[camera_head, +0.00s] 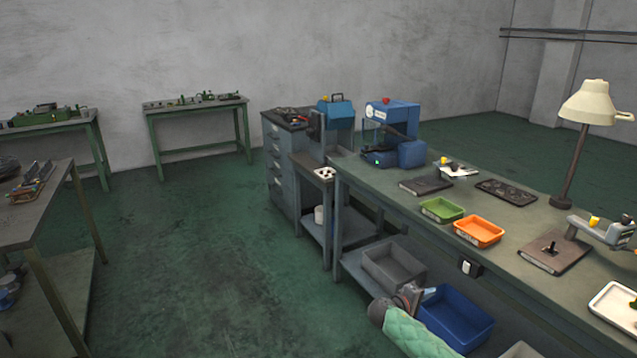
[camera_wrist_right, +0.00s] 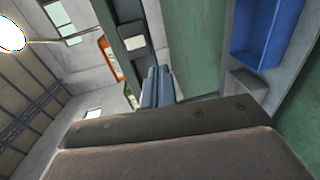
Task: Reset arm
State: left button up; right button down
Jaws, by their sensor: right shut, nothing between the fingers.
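My right arm, in a green quilted sleeve, comes in at the bottom of the head view, beside the workbench (camera_head: 400,205). My right gripper (camera_head: 410,294) shows small and dark at its end, in front of the bench's lower shelf. In the right wrist view its two grey fingers (camera_wrist_right: 158,72) lie side by side, shut with nothing between them. My left arm and gripper are not in view.
A blue bin (camera_head: 455,318) and a grey bin (camera_head: 393,268) stand close by on the lower shelf. The bench top holds a green tray (camera_head: 441,210), an orange tray (camera_head: 479,232), a blue machine (camera_head: 392,130) and a lamp (camera_head: 590,102).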

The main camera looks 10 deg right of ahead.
jog(key=w+a+r+t+y, duration=0.1)
jog(key=a+r+y, duration=0.4)
jog(key=a, duration=0.3)
jog(key=s+a+f+y, duration=0.3)
jog(key=s+a+y, duration=0.4)
jog(key=s+a, duration=0.6)
jog(key=s+a+f+m+g+y, duration=0.1)
jog(key=s+f, duration=0.5)
jog(key=s, duration=0.7)
jog(key=s+a+f+m+g+y, duration=0.1)
jog(key=s+a+f+g, duration=0.2)
jog(key=s, duration=1)
jog(key=s+a+f+g+y, duration=0.2)
jog(key=s+a+f, duration=0.1)
jog(key=s+f, duration=0.6)
jog(key=s, duration=0.4)
jog(key=shift+s+f+m, duration=0.15)
jog(key=shift+f+m, duration=0.2)
jog(key=shift+m, duration=0.05)
